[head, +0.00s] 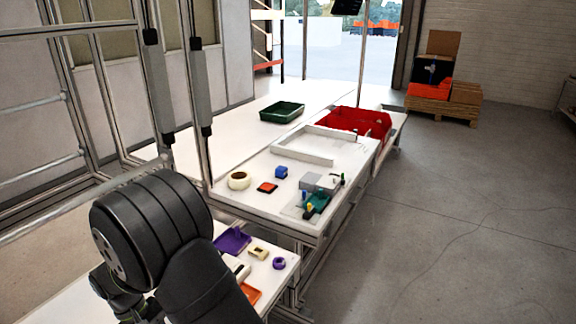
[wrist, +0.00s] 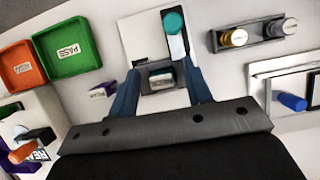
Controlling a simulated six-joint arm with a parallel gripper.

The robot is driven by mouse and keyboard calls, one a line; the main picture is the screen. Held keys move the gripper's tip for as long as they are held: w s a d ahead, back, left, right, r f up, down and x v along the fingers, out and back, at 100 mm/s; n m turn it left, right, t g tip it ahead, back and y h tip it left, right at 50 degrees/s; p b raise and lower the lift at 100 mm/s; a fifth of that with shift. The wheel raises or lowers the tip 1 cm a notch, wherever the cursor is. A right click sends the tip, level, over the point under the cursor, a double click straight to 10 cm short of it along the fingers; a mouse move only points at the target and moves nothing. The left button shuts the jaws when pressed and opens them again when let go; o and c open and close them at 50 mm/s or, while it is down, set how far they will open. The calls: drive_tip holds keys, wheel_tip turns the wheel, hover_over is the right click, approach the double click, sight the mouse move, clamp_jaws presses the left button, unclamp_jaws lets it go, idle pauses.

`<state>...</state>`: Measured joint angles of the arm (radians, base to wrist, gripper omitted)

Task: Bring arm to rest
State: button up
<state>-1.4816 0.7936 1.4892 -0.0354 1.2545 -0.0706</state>
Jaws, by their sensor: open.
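My gripper (wrist: 162,72) shows in the wrist view with its two blue-grey fingers spread apart. Between the fingertips is a small dark grey block with a pale top (wrist: 160,77), in front of a white plate (wrist: 143,38). I cannot tell whether the fingers touch it; no grip on it shows. A teal-capped cylinder (wrist: 174,22) stands just beyond the right finger. In the head view, my dark arm fills the lower left and its gripper end is mostly hidden. No helmet shell can be clearly made out.
The wrist view shows a green PASS tray (wrist: 68,50), an orange tray (wrist: 22,66), a dark holder with two knobs (wrist: 262,36) and a blue cylinder (wrist: 292,101). In the head view, a white bench holds a cream ring (head: 239,180), a red bin (head: 352,121) and a green tray (head: 282,111).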

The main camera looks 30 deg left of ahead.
drive_tip(key=shift+r, duration=0.35)
